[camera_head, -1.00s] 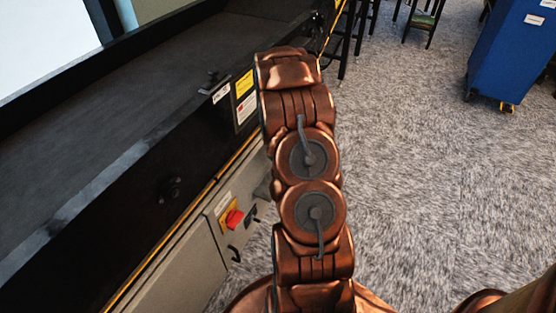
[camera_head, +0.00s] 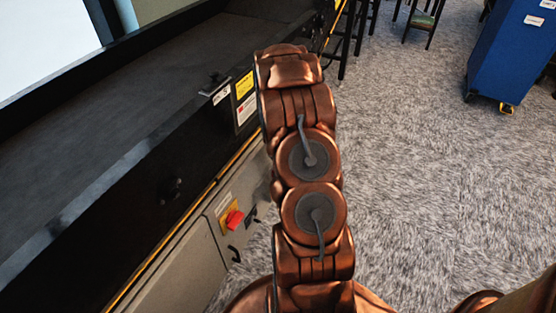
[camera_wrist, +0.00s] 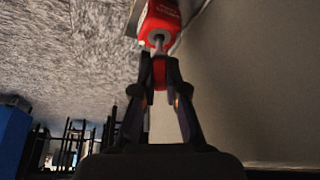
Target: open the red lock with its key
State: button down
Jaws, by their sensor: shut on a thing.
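The red lock (camera_wrist: 163,14) shows at the top of the wrist view, a red body with pale lettering and a round metal keyway end facing my gripper. My gripper (camera_wrist: 159,58) is shut on a small piece with red showing between the fingers, which seems to be the key (camera_wrist: 160,74). Its tip lies in line with the keyway and appears to meet it; how deep it sits I cannot tell. In the head view my arm hides my gripper, the key and probably the lock.
A red rotary switch (camera_head: 233,219) on a yellow plate sits on the grey cabinet (camera_head: 180,278) below the black conveyor (camera_head: 110,135). A blue bin (camera_head: 510,55) stands at the far right.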

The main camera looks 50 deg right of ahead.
jog(key=shift+r+p, duration=0.65)
jog(key=shift+r, duration=1.15)
